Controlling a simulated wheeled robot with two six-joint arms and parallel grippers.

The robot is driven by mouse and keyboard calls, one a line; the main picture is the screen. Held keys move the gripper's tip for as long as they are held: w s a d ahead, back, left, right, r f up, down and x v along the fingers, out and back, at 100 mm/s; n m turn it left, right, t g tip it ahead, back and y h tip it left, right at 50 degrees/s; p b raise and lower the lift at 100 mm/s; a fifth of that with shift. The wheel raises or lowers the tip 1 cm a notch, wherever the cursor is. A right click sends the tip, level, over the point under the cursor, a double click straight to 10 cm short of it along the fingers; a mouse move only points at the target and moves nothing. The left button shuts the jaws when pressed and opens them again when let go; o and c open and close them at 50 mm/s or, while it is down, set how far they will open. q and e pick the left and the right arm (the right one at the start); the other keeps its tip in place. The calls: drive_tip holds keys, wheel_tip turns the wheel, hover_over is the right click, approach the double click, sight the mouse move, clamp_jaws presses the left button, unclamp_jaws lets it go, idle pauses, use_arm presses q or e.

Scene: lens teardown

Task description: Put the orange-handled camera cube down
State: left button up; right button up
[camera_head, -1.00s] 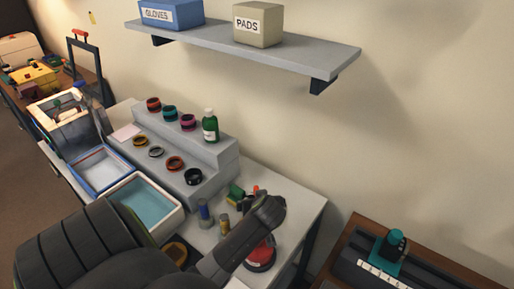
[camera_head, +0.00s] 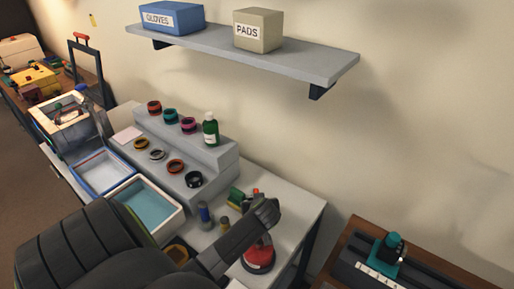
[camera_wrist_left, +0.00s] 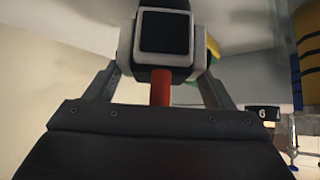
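The camera cube (camera_wrist_left: 165,38) is white and dark with a black square face. It fills the top middle of the left wrist view. Its orange-red handle (camera_wrist_left: 161,88) points down between the two fingers of my left gripper (camera_wrist_left: 160,80). In the head view a dark arm of mine reaches in from the lower left, over the front of the bench. I cannot make out the cube or gripper fingers there. My right gripper is not in view.
The bench (camera_head: 303,214) holds a grey stepped stand (camera_head: 215,152) with several lens rings and a green bottle (camera_head: 210,129). A blue-lined tray (camera_head: 150,203) and clear-sided box (camera_head: 75,121) stand left. A red-and-black item (camera_head: 259,257) stands near the arm. A shelf (camera_head: 300,62) hangs above.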

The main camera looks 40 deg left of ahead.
use_arm(q)
drive_tip(key=shift+r, duration=0.1)
drive_tip(key=c, duration=1)
